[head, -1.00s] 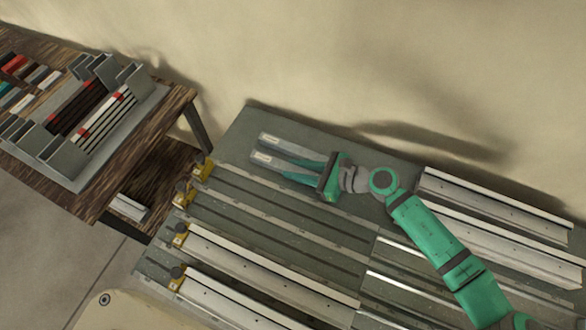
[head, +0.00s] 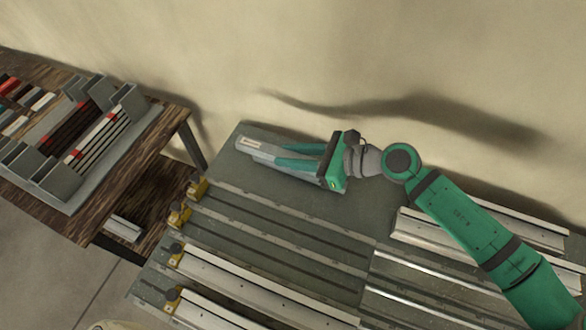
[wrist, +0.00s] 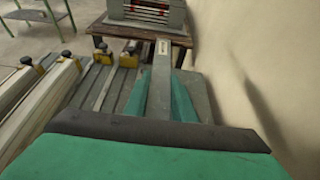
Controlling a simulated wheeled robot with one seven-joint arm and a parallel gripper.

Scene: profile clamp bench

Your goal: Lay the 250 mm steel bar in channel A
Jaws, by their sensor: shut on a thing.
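My gripper (head: 278,155) is shut on a flat grey steel bar (head: 262,147) with a white label near its far end. In the wrist view, the same bar (wrist: 161,60) runs forward between the green fingers. It appears raised above the bench. Long channels (head: 270,225) run along the bench, left of my gripper in the wrist view; no letters are readable, so I cannot tell which is A. Bar lengths are not readable.
Yellow clamps with black knobs (head: 197,186) stand at the channels' left ends. Pale profiles (head: 240,275) fill the nearer channels, and others (head: 500,228) lie at right. A wooden table (head: 160,135) with a rack (head: 88,182) stands at left. The wall is close behind.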

